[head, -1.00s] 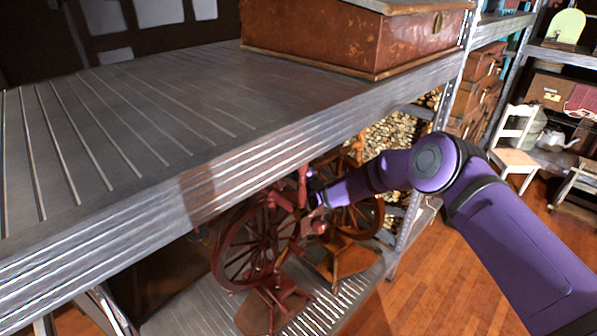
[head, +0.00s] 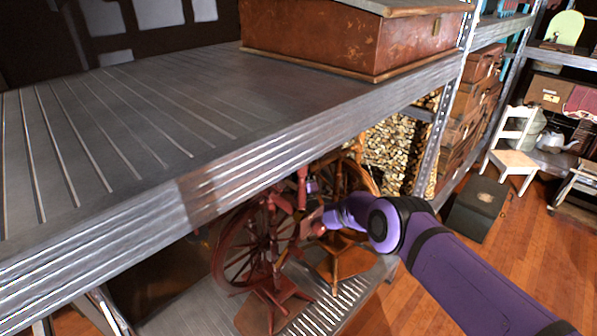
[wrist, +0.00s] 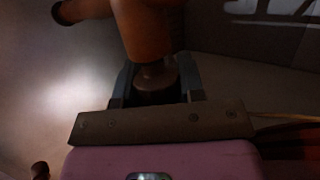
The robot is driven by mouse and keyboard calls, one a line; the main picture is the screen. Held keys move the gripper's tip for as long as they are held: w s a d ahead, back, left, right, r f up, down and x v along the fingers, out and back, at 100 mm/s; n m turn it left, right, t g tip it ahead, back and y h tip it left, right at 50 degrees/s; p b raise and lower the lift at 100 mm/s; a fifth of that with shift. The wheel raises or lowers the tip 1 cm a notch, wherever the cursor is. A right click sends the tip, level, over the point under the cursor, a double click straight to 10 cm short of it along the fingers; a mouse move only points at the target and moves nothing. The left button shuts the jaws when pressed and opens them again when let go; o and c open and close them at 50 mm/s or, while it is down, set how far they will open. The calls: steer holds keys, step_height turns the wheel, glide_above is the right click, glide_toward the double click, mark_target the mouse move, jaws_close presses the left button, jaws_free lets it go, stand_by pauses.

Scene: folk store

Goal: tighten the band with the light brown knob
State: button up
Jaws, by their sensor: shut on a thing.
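In the wrist view, my gripper (wrist: 156,84) has its dark fingers on both sides of the narrow neck of a turned orange-brown wooden knob (wrist: 143,28). It is shut on this piece. In the head view, a red-brown spinning wheel (head: 222,250) stands on the lower shelf, with a second, more orange-brown spinning wheel (head: 338,268) right behind it. My purple arm reaches in from the right to the upper part of these wheels. The fingers and the knob cannot be made out in the head view, and I cannot make out the band.
The metal upper shelf (head: 130,130) hangs over the wheels, its front edge close above my arm. A brown wooden box (head: 340,45) sits on it. Stacked firewood (head: 400,150) is behind.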

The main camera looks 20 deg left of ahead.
steer(key=shift+t, duration=0.3)
steer(key=o, duration=0.9)
steer(key=v, duration=1.1)
steer(key=shift+w, duration=0.1)
